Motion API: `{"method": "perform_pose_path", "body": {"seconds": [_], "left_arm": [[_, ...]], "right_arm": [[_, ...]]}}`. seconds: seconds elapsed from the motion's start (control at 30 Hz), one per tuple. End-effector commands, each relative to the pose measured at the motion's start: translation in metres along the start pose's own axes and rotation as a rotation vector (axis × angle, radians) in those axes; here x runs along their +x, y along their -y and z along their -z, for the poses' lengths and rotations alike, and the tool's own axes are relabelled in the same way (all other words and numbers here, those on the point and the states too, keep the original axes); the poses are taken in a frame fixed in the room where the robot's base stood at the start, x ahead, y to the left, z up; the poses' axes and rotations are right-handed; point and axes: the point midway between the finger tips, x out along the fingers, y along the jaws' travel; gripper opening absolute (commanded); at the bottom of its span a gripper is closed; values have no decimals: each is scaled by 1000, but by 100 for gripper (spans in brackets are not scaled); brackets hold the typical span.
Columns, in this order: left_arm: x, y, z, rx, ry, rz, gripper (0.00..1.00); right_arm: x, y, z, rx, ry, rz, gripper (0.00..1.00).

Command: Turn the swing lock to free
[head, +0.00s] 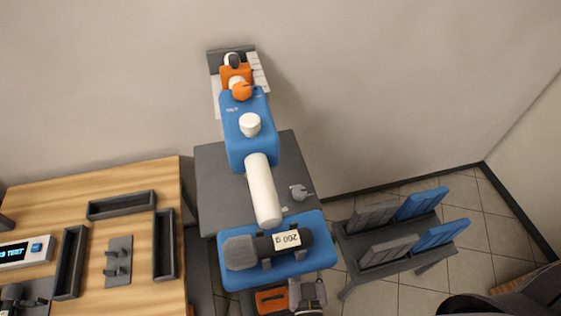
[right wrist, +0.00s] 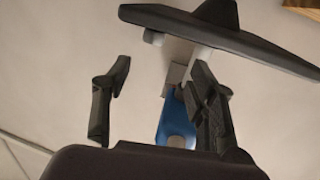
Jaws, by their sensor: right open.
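A blue arm (head: 247,130) reaches out from a mount at the wall in the head view. An orange knob (head: 242,91) sits at its wall end, on an orange block (head: 236,74). A white round knob (head: 250,124) stands on top of the blue arm. I cannot tell for certain which knob is the swing lock; the lettering is too small to read. A white tube (head: 263,190) runs forward from the arm. My right gripper (right wrist: 160,70) is open in the right wrist view, with a blue part (right wrist: 177,120) visible beyond its fingers. I do not see my left gripper.
A dark cylinder marked 200 g (head: 287,241) lies on a blue pad (head: 322,262) below the tube. A wooden table (head: 140,210) with black trays is at the left. A grey and blue stand (head: 400,230) is at the right. A dark plate (right wrist: 225,32) crosses the wrist view.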

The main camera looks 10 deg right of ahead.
Motion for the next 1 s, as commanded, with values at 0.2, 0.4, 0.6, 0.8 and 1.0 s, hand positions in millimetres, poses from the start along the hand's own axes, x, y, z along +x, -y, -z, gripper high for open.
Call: {"method": "perform_pose_path", "body": {"seconds": [0.2,0.4,0.6,0.8,1.0], "left_arm": [[1,-10,-6,3,10,-12,34],[7,-23,-19,2,28,-27,34],[17,-16,-18,2,25,-19,34],[28,-5,-4,-1,2,-5,34],[34,-5,-4,-2,0,-5,34]], "right_arm": [[17,-4,9,2,-20,-19,53],[57,-4,8,3,-21,-17,53],[102,-4,8,3,-20,-16,53],[142,-4,9,3,-19,-16,53],[167,-5,9,2,-16,-15,53]]}}
